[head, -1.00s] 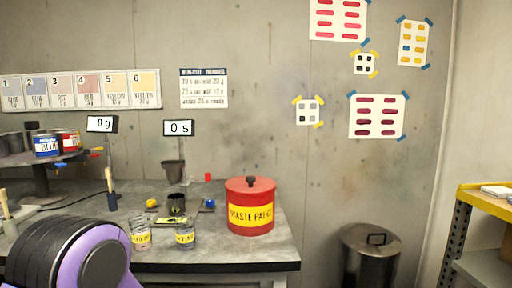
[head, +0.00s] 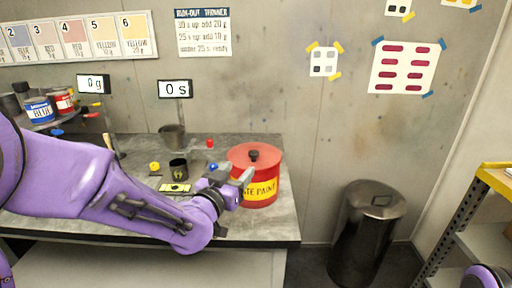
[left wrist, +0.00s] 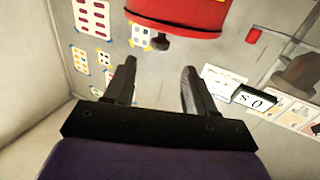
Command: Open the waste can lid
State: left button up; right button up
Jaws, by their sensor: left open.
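The red waste can (head: 265,190) with a yellow "WASTE PAINT" label stands upright on the workbench at its right end. Its red lid (head: 240,153) is on, with a black knob (head: 256,155) on top. My left gripper (head: 238,178) is open and empty, in front of the can's left side, hiding part of the label. In the left wrist view the can (left wrist: 185,15) shows upside down at the top. The knob (left wrist: 160,42) there appears beyond the open fingers (left wrist: 158,68), apart from them. My right gripper is not in view.
A dark metal bin (head: 365,230) stands on the floor right of the bench. A yellow-edged shelf (head: 490,176) is at far right.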

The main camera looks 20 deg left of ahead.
aim_at(251, 154)
pick_arm(q)
jog(key=w, duration=0.3)
jog(key=w+p, duration=0.1)
jog(key=w, duration=0.2)
jog(key=w+d+p, duration=0.1)
jog(key=w, duration=0.2)
jog(key=shift+r, duration=0.15)
jog(key=shift+s+r, duration=0.1)
jog(key=shift+s, duration=0.05)
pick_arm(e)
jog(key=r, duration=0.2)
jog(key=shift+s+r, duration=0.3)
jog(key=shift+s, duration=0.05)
pick_arm(q)
jog(key=shift+c, duration=0.4)
grip_shut()
